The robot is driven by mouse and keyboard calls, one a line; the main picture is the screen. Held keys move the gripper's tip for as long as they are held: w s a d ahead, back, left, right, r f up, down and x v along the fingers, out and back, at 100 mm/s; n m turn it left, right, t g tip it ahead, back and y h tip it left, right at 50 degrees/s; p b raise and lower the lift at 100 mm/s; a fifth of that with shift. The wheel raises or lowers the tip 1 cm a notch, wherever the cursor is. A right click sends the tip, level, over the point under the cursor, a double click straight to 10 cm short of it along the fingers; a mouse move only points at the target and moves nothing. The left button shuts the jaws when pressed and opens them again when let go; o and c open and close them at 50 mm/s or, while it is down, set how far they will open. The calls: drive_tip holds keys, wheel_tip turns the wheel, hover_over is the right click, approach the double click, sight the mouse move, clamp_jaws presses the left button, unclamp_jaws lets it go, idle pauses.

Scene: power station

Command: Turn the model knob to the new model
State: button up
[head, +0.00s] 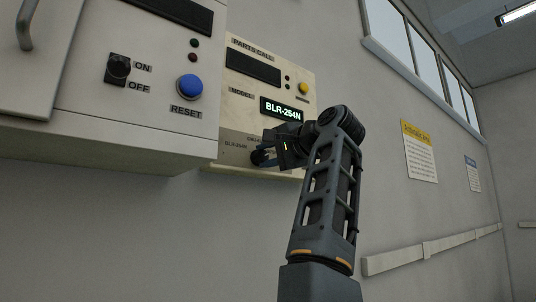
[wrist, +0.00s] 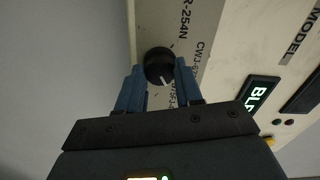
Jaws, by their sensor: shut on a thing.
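The model knob (wrist: 159,66) is round and black with a white pointer mark. In the wrist view the mark points down and slightly right, and printed labels around it are partly covered. My gripper (wrist: 160,78) has its two blue fingers on either side of the knob, shut on it. In the head view my gripper (head: 264,157) reaches the lower part of the cream parts-call panel (head: 245,108) and mostly hides the knob. The lit model display (head: 282,110) reads BLR-254N. A BLR-254N label (head: 236,144) is printed left of the knob.
A larger white cabinet (head: 140,145) stands to the left, with an ON/OFF switch (head: 118,68) and a blue RESET button (head: 189,87). A yellow button (head: 303,89) is on the panel's upper right.

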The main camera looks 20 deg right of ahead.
drive_tip(key=o, duration=1)
drive_tip(key=shift+o, duration=0.2)
drive_tip(key=shift+s, duration=0.1)
